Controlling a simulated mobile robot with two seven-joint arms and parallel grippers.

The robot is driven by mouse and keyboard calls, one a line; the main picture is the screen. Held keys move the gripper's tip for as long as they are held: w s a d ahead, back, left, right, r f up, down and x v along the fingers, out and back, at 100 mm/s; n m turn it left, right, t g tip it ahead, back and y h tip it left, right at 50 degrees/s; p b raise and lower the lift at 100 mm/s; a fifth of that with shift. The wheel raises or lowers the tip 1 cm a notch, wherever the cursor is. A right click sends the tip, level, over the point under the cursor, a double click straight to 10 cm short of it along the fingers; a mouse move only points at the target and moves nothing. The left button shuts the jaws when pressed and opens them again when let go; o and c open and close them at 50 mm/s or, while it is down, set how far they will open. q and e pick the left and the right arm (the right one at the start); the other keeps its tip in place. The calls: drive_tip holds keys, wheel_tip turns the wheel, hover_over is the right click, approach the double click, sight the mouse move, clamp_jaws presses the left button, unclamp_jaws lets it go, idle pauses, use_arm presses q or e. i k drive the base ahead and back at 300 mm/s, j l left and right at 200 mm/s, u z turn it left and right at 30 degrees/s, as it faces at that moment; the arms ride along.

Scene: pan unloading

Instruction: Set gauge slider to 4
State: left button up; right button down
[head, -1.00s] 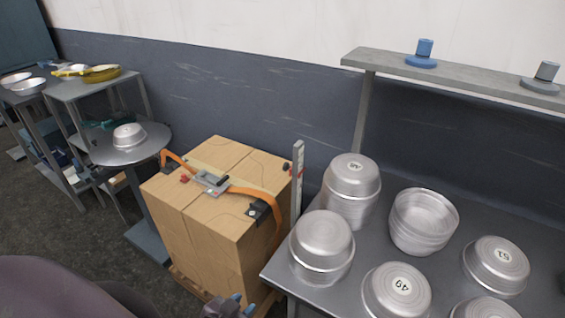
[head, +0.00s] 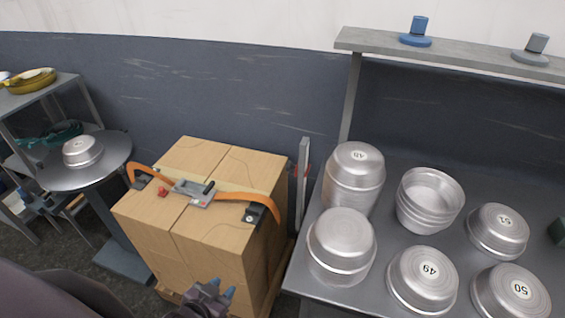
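A grey upright post (head: 303,190) stands between the carton stack and the right table, in the middle of the view. A small red part shows at the post, partly hidden by it. I take this for the gauge and its slider, but no scale marks or numbers are readable. My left gripper (head: 221,289) is at the bottom of the view, in front of the cartons and well apart from the post. Its two blue fingertips point up with a small gap between them, and nothing shows between them. My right gripper is not in view.
Strapped cartons (head: 150,210) stand left of the post, with a strap tensioner (head: 195,193) on top. Several metal pans, some stacked, fill the right table (head: 300,278). A shelf (head: 465,60) is above it. A round stand (head: 115,160) holds one pan.

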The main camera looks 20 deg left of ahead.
sight(290, 166)
drive_tip(key=j+z, duration=0.15)
drive_tip(key=j, duration=0.6)
drive_tip(key=k+j+z, duration=0.15)
drive_tip(key=j, duration=0.65)
